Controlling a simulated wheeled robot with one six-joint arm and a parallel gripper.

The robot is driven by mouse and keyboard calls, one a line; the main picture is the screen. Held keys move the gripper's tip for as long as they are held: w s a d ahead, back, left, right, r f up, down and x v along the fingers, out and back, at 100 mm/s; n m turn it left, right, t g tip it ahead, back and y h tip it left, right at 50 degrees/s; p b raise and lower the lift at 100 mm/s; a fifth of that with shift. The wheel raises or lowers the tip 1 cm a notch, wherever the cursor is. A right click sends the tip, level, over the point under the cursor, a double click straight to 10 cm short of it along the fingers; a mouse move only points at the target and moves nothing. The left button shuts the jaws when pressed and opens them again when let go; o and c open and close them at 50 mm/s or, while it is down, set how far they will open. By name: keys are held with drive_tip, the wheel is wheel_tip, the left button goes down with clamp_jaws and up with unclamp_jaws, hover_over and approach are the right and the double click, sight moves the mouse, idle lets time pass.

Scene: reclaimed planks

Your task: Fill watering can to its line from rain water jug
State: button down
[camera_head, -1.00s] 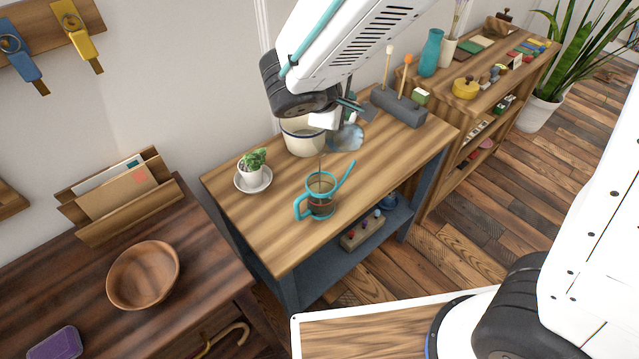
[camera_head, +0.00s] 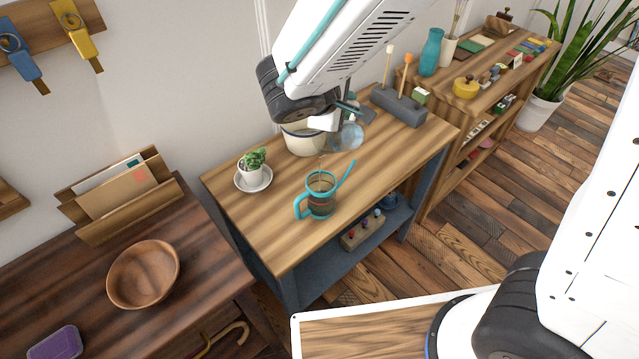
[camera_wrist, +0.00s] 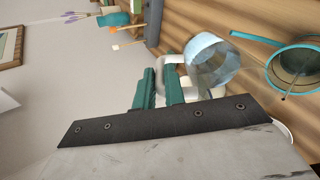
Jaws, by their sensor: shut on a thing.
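The watering can (camera_head: 321,204) stands upright on the wooden bench top. It has a clear body, teal rim, handle and spout; I cannot read its line or exact level. The clear bluish jug (camera_head: 348,137) hangs tilted above and behind the can, apart from it. A faint thin streak shows between jug and can mouth. My gripper (camera_head: 345,107) is shut on the jug's pale handle. In the wrist view, the teal jaws (camera_wrist: 159,88) close on that handle beside the jug (camera_wrist: 212,65), and the can (camera_wrist: 296,68) is at the right.
A white pot (camera_head: 303,142) stands behind the jug. A small potted plant (camera_head: 252,177) on a saucer is left of the can. A grey holder (camera_head: 400,107) with upright sticks stands at the back right. The bench's front right is clear.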

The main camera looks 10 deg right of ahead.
drive_tip(key=shift+s+a+f+t+h+p, duration=0.25)
drive_tip(key=shift+f+t+h+p, duration=0.1)
drive_tip(key=shift+f, duration=0.15)
drive_tip(key=shift+s+a+f+t+h+p, duration=0.15)
drive_tip(key=shift+a+f+t+h+p, duration=0.1)
drive_tip(key=shift+f+t+p, duration=0.15)
idle(4.6)
drive_tip(key=shift+s+f, duration=0.1)
drive_tip(key=shift+s, duration=0.05)
idle(1.4)
